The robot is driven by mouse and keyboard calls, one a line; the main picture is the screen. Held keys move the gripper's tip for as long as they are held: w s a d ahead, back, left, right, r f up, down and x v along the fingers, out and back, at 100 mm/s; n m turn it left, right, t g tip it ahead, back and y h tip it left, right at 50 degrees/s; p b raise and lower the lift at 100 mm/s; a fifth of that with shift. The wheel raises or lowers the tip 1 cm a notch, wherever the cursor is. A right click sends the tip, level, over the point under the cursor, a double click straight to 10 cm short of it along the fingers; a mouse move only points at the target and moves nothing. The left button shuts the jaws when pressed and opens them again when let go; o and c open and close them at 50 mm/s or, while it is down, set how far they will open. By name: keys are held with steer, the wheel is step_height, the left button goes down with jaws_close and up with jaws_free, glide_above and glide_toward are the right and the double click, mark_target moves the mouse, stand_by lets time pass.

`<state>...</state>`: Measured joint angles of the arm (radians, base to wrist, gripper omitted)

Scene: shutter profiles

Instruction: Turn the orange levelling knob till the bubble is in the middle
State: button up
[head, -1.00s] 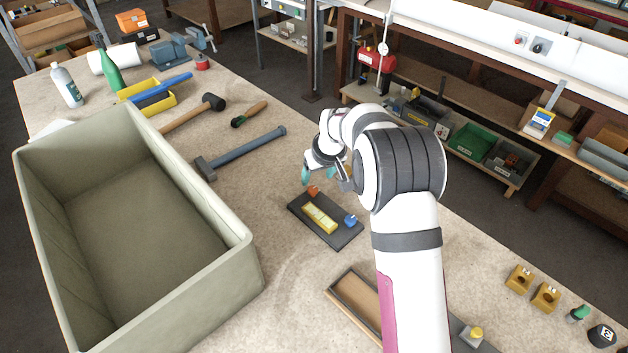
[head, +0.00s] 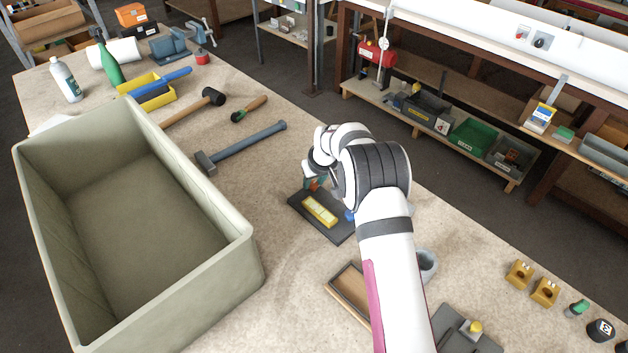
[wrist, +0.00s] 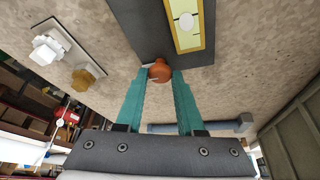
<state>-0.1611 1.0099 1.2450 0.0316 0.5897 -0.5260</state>
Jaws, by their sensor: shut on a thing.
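A dark levelling plate (head: 335,232) lies on the bench with a yellow bubble vial (head: 320,211) on it. The orange levelling knob (wrist: 160,69) is at one end of the plate, and a blue knob (head: 349,215) is at another corner, partly covered by my arm. My gripper (wrist: 160,76) is shut on the orange knob, one teal fingertip on each side. In the wrist view the vial (wrist: 181,40) shows a pale round bubble (wrist: 187,20). The vial's far end is cut off there, so I cannot tell whether the bubble is centred.
A large grey-green bin (head: 245,238) stands left of the plate. A blue-handled hammer (head: 245,146) lies behind it. A shallow wooden tray (head: 350,297) and a grey plate with a yellow knob (head: 475,327) are in front. Bare bench surrounds the plate.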

jaws_close()
steer(key=shift+a, duration=0.1)
steer(key=m+h, duration=0.1)
steer(key=m, duration=0.2)
steer(key=shift+a+m, duration=0.1)
steer(key=shift+m, duration=0.3)
steer(key=m+h, duration=0.2)
steer(key=m, duration=0.1)
steer(key=shift+a+m, duration=0.1)
steer(key=shift+m, duration=0.2)
steer(key=m, duration=0.2)
steer(key=m+h, duration=0.1)
steer(key=m, duration=0.1)
steer(key=shift+w+a+h, duration=0.1)
steer(key=shift+a+h, duration=0.05)
steer(key=shift+h, duration=0.15)
steer(key=shift+m+g+h, duration=0.4)
steer(key=shift+m+g, duration=0.3)
steer(key=shift+m, duration=1.1)
